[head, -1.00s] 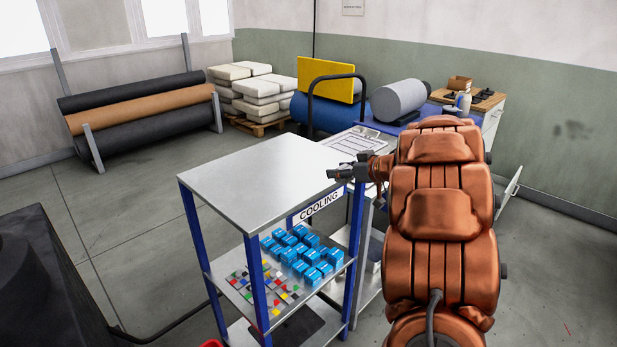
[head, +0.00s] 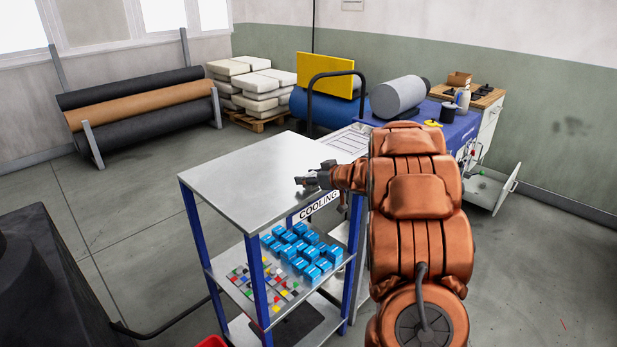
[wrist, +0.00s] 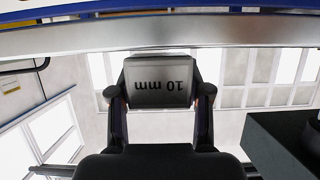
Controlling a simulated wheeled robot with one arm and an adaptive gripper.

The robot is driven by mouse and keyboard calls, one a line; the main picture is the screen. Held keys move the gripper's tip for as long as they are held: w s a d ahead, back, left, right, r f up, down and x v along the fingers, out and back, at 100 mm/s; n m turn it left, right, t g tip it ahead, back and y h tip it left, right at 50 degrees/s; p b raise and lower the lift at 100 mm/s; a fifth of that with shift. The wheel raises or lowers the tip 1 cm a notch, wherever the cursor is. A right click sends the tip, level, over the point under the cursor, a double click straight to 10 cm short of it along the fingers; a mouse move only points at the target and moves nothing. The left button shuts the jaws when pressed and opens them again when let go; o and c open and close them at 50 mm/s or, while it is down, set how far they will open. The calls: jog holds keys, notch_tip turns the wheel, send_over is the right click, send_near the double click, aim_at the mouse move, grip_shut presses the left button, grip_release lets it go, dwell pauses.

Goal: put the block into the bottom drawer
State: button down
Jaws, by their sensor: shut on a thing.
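My gripper (head: 304,181) is at the right edge of the cooling rack's top in the head view, pointing left. In the wrist view its two fingers are shut on a dark grey block (wrist: 160,72) marked "10 mm", which reads upside down. The block is too small to tell apart from the gripper in the head view. A white cabinet (head: 488,130) stands behind my arm at the right. Its bottom drawer (head: 507,190) is pulled out low near the floor, partly hidden by my arm.
The cooling rack (head: 255,180) has a bare metal top, with blue blocks (head: 300,250) and small coloured pieces on a shelf below. A dark machine (head: 50,285) is at left. Floor at right is clear.

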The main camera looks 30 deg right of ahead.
jog(key=shift+f, duration=0.15)
jog(key=c, duration=0.5)
grip_release()
jog(key=shift+s, duration=0.1)
jog(key=b+v, duration=0.2)
jog(key=v, duration=1)
